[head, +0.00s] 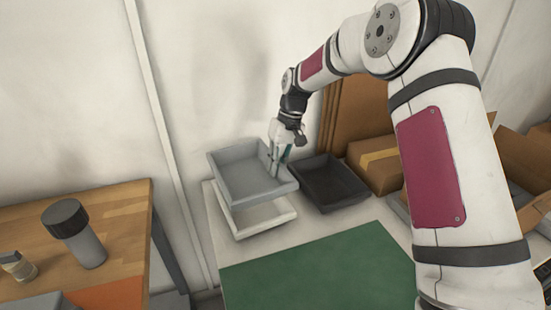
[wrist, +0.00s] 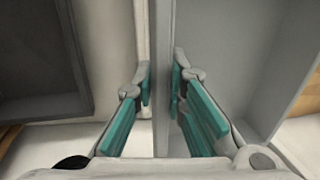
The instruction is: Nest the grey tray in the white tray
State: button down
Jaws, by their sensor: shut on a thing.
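The grey tray (head: 246,179) is in the air above the white tray (head: 264,217) in the head view, slightly tilted. The white tray stands on the table, partly covered by the grey tray. My gripper (head: 279,163) is shut on the right wall of the grey tray. In the wrist view, the teal finger pads of my gripper (wrist: 163,100) are on either side of that wall, and the inside of the grey tray (wrist: 222,55) shows to the right.
A black tray (head: 329,184) stands just right of the white tray. A green mat (head: 315,265) lies in front. Cardboard boxes (head: 376,170) are at the right. A wooden table (head: 115,215) with a dark-capped cylinder (head: 78,232) is at the left, and the wall is close behind.

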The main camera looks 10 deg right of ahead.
jog(key=shift+w+d+b+x, duration=0.1)
jog(key=shift+d+b+x, duration=0.15)
jog(key=shift+x, duration=0.8)
jog(key=shift+w+d+b+x, duration=0.1)
jog(key=shift+d+b+x, duration=0.15)
jog(key=shift+x, duration=0.8)
jog(key=shift+d+b+x, duration=0.2)
jog(key=shift+b+x, duration=0.1)
jog(key=shift+x, duration=0.75)
jog(key=shift+s+f, duration=0.25)
jog(key=shift+f, duration=0.75)
jog(key=shift+a+b, duration=0.15)
jog(key=shift+b, duration=0.15)
jog(key=c, duration=1.7)
grip_release()
jog(key=shift+f, duration=0.1)
jog(key=shift+o, duration=0.8)
jog(key=shift+w+a+f, duration=0.1)
jog(key=shift+w, duration=0.1)
jog(key=shift+r, duration=0.2)
jog(key=shift+d+r, duration=0.1)
jog(key=shift+d, duration=0.1)
